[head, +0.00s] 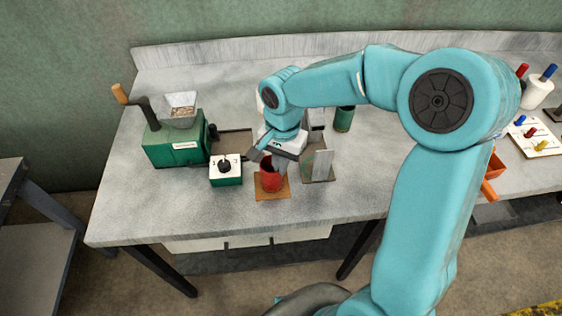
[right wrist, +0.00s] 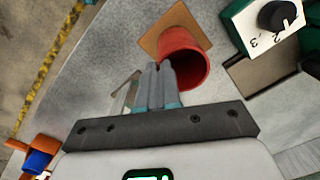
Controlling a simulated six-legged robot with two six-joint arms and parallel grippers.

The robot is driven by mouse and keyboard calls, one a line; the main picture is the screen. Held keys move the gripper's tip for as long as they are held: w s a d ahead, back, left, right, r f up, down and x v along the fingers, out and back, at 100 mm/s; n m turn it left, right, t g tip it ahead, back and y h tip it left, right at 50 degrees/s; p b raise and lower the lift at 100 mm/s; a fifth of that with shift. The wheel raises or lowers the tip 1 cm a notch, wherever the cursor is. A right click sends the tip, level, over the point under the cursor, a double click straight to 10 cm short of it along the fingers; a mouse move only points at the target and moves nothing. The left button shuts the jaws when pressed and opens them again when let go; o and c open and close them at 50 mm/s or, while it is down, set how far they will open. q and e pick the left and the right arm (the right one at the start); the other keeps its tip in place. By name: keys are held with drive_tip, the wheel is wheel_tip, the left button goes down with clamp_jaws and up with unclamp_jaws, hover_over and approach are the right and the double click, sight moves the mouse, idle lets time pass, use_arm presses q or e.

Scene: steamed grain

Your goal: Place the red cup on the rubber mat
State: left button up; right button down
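The red cup (head: 269,178) stands upright on a tan square mat (head: 272,195) near the table's front edge. In the right wrist view the cup (right wrist: 185,50) shows its open mouth, with the tan mat (right wrist: 151,42) under its base. A dark flat mat-like patch (head: 236,143) lies behind the dial box; I cannot tell which one is rubber. My right gripper (head: 277,166) reaches down to the cup's right side. In the right wrist view its fingers (right wrist: 164,85) are close together at the cup's rim and look closed on its wall. My left gripper is out of view.
Left of the cup are a green-and-white dial box (head: 226,171) and a green grinder (head: 172,143). Close on the right is a small upright plate on a base (head: 319,165). A green canister (head: 343,119) stands behind. The table's front left is clear.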

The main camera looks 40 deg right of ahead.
drive_tip(key=shift+f, duration=0.1)
drive_tip(key=c, duration=1.3)
unclamp_jaws()
drive_tip(key=shift+c, duration=0.2)
wheel_tip(320, 180, up, 12)
drive_tip(key=shift+d+p, duration=0.3)
drive_tip(key=shift+w, duration=0.1)
